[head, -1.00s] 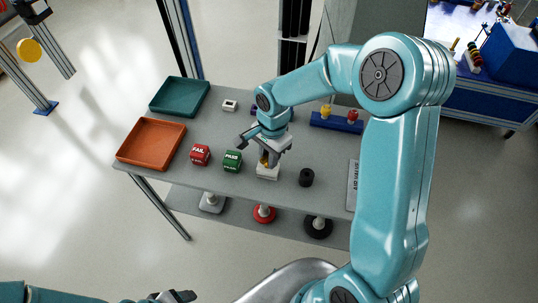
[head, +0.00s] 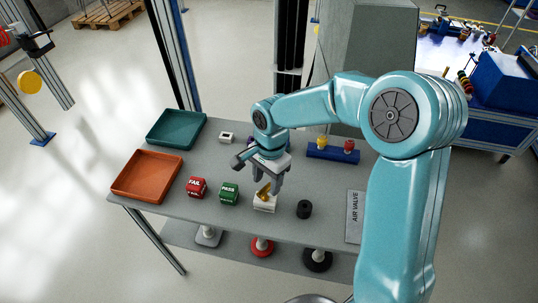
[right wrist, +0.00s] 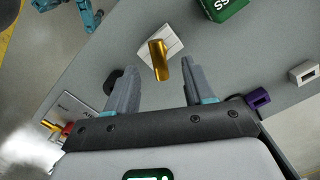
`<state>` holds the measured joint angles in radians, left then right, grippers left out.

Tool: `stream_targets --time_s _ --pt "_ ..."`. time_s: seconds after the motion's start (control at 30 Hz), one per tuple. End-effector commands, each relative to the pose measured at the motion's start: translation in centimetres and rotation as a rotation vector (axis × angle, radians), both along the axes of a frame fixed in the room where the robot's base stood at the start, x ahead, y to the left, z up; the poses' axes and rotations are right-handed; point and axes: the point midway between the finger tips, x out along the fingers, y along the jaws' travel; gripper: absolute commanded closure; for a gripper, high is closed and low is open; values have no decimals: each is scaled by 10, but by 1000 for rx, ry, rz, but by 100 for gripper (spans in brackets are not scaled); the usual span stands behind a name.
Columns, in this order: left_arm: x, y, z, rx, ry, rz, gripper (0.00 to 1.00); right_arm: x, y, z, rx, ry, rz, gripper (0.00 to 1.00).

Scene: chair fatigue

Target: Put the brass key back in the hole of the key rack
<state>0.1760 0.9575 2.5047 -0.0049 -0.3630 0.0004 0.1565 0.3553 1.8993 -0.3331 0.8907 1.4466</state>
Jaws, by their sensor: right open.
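The brass key (head: 264,190) stands tilted on a small white block (head: 265,204) near the table's front edge. In the right wrist view the key (right wrist: 160,62) lies ahead of the fingertips, with the white block (right wrist: 170,37) under it. My right gripper (head: 268,188) is open and empty, just above and behind the key, fingers pointing down. A blue bar (head: 325,153), likely the key rack, stands at the back right with a yellow and a red knobbed piece in it. I cannot make out a free hole. My left gripper is out of view.
Red FAIL (head: 196,187) and green PASS (head: 229,194) cubes stand left of the white block; a black cylinder (head: 304,209) stands right. Orange (head: 117,190) and teal (head: 150,140) trays are at left. An AIR VALVE plate (head: 354,216) lies at right.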

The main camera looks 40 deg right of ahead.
Motion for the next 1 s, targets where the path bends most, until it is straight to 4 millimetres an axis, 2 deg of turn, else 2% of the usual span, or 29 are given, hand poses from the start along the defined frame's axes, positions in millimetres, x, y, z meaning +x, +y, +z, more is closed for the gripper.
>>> stream_targets --time_s 0.03,0.2,0.43,0.63,1.0 --pt "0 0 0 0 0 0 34 1 -1 16 -1 -8 0 47" --pt "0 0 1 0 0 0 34 2 -5 61 0 -6 0 47" --pt "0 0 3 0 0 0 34 2 -9 105 1 -3 2 47" --pt "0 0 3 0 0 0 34 2 -10 119 1 -1 1 47" --pt "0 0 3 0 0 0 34 2 -11 119 0 0 1 47"
